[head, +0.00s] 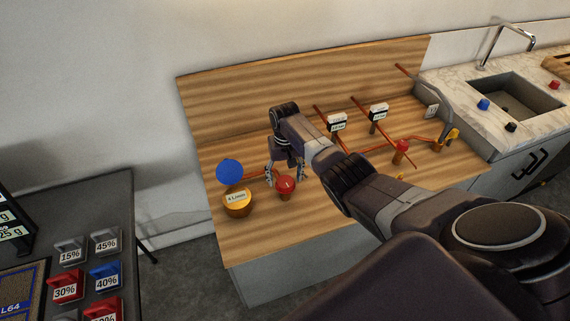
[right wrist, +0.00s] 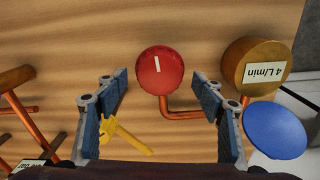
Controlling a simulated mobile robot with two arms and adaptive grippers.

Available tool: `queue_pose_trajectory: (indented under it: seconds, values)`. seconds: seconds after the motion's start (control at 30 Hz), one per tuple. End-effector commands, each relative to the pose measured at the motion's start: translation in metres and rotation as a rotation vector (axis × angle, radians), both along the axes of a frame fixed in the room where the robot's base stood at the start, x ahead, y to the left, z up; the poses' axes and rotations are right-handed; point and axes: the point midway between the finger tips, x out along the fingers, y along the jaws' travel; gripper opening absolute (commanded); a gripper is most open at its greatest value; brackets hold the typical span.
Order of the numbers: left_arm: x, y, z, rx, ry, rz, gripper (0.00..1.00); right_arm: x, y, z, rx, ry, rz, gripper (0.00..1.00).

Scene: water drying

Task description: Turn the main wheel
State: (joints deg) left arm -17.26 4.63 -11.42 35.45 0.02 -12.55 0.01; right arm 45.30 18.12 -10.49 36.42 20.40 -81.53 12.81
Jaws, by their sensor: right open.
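A round red wheel (head: 286,185) with a white mark stands on the wooden board near its front left. It also shows in the right wrist view (right wrist: 161,70), with a copper pipe leading off it. A second red wheel (head: 402,146) stands further right on the board. No label shows which one is the main wheel. My right gripper (head: 284,173) is open and empty at the nearer wheel. In the right wrist view its blue-padded fingers lie to either side of and short of this wheel; I cannot tell if they touch it. My left gripper is not in view.
A brass gauge labelled 4 L/min (head: 238,203) and a blue disc (head: 229,171) stand close left of the wheel. Copper pipes, labelled gauges (head: 337,122) and a yellow handle (head: 452,136) occupy the board. A sink (head: 515,98) lies at right, a dark table (head: 118,190) at left.

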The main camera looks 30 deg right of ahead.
Motion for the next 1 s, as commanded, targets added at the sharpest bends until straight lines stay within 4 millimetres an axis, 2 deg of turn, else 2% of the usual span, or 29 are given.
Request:
queue_pose_trajectory:
  seconds: [0.5,0.7,1.0]
  values:
    - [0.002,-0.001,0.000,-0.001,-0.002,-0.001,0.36,0.001,0.000,0.094,-0.001,-0.005,0.001,0.63]
    - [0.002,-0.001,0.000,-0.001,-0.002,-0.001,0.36,0.000,-0.001,0.109,-0.001,-0.002,-0.001,0.63]
    - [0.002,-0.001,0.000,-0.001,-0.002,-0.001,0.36,0.000,-0.001,0.110,-0.001,-0.002,-0.001,0.63]
